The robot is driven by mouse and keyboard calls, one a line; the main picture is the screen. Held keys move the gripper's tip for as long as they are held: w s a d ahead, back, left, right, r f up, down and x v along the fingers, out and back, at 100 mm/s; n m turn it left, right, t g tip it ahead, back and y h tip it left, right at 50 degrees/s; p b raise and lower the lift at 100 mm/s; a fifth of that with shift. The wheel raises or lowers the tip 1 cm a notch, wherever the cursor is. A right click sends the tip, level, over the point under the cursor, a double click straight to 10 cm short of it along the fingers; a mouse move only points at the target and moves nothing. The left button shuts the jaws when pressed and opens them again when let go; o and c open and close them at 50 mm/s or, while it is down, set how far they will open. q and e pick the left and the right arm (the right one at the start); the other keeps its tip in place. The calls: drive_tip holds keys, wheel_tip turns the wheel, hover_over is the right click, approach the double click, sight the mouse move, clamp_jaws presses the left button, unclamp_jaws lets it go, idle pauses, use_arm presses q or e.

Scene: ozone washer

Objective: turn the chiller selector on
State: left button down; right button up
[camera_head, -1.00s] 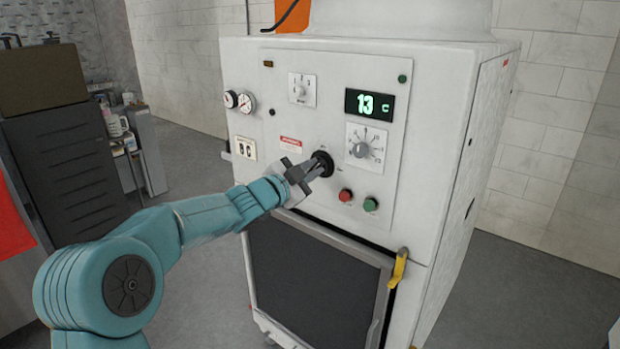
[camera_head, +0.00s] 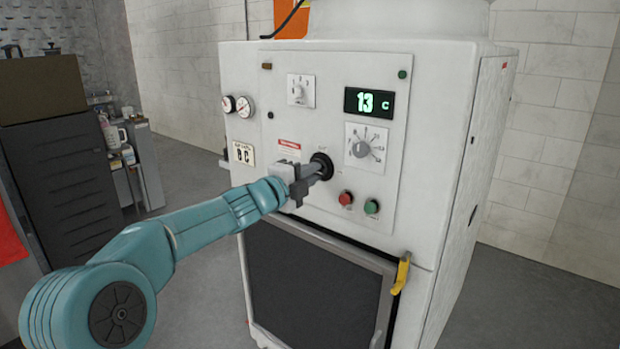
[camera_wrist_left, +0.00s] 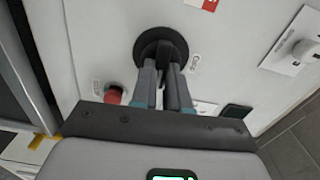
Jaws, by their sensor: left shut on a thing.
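The chiller selector is a round black knob (camera_head: 322,165) on the white front panel of the washer, below and left of the green "13 C" display. It also shows in the left wrist view (camera_wrist_left: 161,47). My left gripper (camera_head: 316,170) reaches the panel from the left. In the left wrist view its two grey fingers (camera_wrist_left: 165,75) are shut on the knob's dark handle, which stands between them. The fingers hide part of the handle and its markings. My right gripper is in neither view.
A red button (camera_head: 346,198) and a green button (camera_head: 371,206) sit below right of the selector. A dial (camera_head: 362,148) is to its right, another knob (camera_head: 299,91) above. Two gauges (camera_head: 236,105) are at the left. A yellow-handled latch (camera_head: 401,273) is by the dark lower door.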

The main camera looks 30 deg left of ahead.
use_arm(q)
drive_tip(key=shift+m, duration=0.5)
drive_tip(key=c, duration=1.1)
unclamp_jaws()
drive_tip(key=s, duration=0.5)
drive_tip(key=s+a, duration=0.1)
drive_tip(key=s, duration=1)
drive_tip(key=shift+s+a+b, duration=0.15)
drive_tip(key=shift+b, duration=0.25)
